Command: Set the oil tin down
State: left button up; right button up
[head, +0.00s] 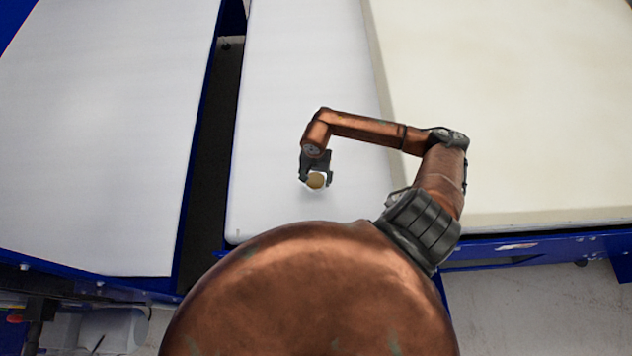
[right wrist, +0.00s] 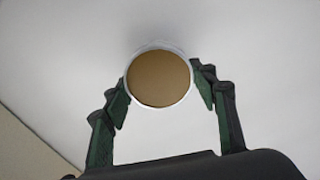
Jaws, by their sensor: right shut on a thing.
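The oil tin (head: 316,180) is a small round thing with a tan top and a pale rim. It is between the fingers of my right gripper (head: 316,177), over the white surface in the middle of the head view. In the right wrist view the tin (right wrist: 159,79) shows from above, with one finger of the right gripper (right wrist: 160,90) on each side, shut on it. I cannot tell whether the tin's bottom touches the surface. My left gripper is not in view.
The white middle surface (head: 290,60) is clear around the tin. A cream block (head: 520,100) lies to its right. Another white surface (head: 100,130) lies to the left, beyond a dark gap (head: 208,160). Blue frame edges run along the front.

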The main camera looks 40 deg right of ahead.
jog(key=shift+s+a+f, duration=0.1)
jog(key=shift+f, duration=1.15)
jog(key=shift+f, duration=0.2)
jog(key=o, duration=1.5)
jog(key=shift+r, duration=0.15)
